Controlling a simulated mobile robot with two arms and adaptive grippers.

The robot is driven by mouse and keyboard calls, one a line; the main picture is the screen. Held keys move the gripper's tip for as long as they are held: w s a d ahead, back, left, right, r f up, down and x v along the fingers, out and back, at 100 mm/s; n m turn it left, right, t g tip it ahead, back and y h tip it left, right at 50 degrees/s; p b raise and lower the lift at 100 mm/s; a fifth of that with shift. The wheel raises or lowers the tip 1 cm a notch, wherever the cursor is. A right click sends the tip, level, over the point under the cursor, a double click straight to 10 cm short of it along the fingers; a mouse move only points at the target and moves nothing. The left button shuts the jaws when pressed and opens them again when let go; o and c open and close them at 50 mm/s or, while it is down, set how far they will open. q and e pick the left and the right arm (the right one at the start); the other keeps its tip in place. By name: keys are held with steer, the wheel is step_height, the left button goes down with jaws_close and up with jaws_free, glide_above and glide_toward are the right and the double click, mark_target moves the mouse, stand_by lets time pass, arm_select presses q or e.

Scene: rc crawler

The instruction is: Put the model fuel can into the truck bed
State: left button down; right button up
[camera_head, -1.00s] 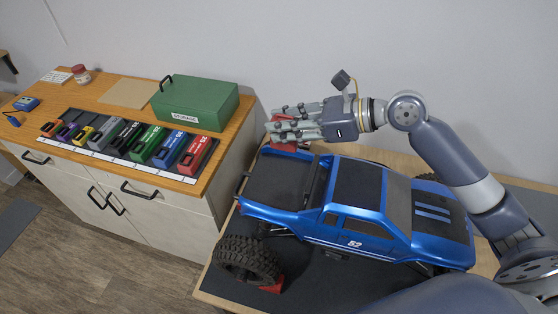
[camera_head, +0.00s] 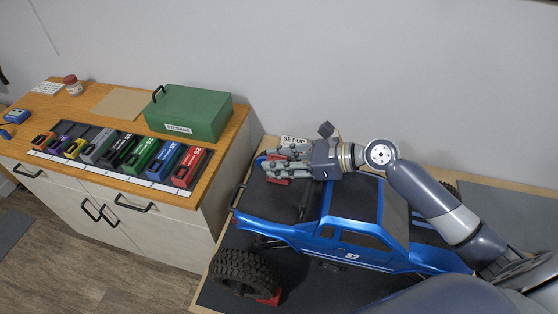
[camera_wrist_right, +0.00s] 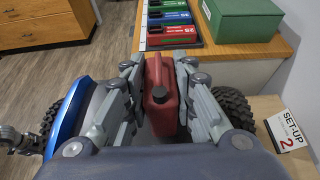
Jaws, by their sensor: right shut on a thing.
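My right gripper (camera_head: 284,164) is shut on the red model fuel can (camera_head: 277,181), which shows below its fingers in the head view. In the right wrist view the can (camera_wrist_right: 161,100), with its dark cap, stands between the two finger sets. The gripper holds it over the back part of the blue truck (camera_head: 352,238), above the dark truck bed (camera_head: 268,204) at its far side. I cannot tell whether the can touches the bed. My left gripper is not seen in the head view.
A set-up sign (camera_wrist_right: 287,131) stands by the truck. A large rear wheel (camera_head: 243,272) is at the near side.

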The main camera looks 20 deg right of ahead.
steer(key=o, duration=1.1)
steer(key=shift+f, duration=0.15)
steer(key=shift+c, duration=0.2)
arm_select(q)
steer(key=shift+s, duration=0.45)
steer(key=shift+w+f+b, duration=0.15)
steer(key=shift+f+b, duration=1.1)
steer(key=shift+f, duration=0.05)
arm_select(e)
steer(key=shift+v, duration=6.05)
steer(key=shift+s+a, duration=0.1)
